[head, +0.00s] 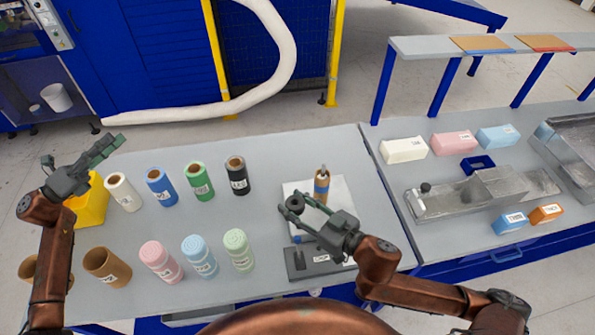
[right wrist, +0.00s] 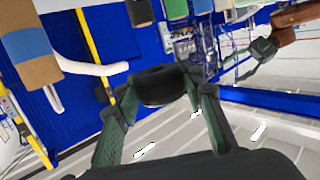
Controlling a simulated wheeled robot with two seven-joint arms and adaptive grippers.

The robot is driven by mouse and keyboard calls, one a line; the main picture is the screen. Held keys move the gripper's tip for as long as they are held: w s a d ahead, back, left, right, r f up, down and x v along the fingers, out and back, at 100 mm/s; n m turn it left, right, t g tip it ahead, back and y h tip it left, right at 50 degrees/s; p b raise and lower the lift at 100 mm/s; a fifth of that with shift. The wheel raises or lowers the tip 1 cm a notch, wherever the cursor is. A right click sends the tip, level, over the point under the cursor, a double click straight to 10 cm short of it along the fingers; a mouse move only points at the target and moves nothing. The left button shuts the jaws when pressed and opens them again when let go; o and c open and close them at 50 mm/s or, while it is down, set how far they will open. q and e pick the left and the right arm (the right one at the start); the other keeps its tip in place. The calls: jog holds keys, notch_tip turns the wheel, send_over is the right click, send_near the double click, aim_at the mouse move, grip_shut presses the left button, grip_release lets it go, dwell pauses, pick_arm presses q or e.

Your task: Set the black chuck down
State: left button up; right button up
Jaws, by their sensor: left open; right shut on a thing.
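The black chuck (head: 295,203) is a short dark round piece held at the fingertips of my right gripper (head: 298,209), above the table near the white plate (head: 340,196). In the right wrist view the chuck (right wrist: 158,86) sits between the two finger ends, with nothing seen touching its underside. A brown cylinder with a blue band (head: 321,187) stands upright on the white plate, just right of the chuck. A dark grey labelled base (head: 302,265) lies in front, partly hidden by my right gripper. My left gripper (head: 108,148) is open and empty over the table's left side.
White, blue, green and black rolls (head: 236,176) stand in a back row. Brown tubes (head: 107,266) and pink, blue and green foam cylinders (head: 239,250) stand in front. A yellow bin (head: 88,203) is at left. Foam blocks and a grey fixture (head: 475,194) occupy the right table.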

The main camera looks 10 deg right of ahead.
pick_arm(q)
jog(key=d+r+m+g+h, duration=0.15)
jog(key=d+g, duration=0.25)
jog(key=d, duration=0.6)
jog(key=d+r+m+g, duration=0.25)
jog(key=d+g, duration=0.25)
jog(key=d, duration=0.5)
jog(key=m+g+y, duration=0.1)
jog(key=g+y, duration=0.1)
jog(key=y, duration=1.8)
send_over(297, 202)
notch_tip(297, 202, down, 5)
jog(key=f, duration=1.1)
jog(key=shift+s+f, duration=0.2)
jog(key=shift+s, duration=0.2)
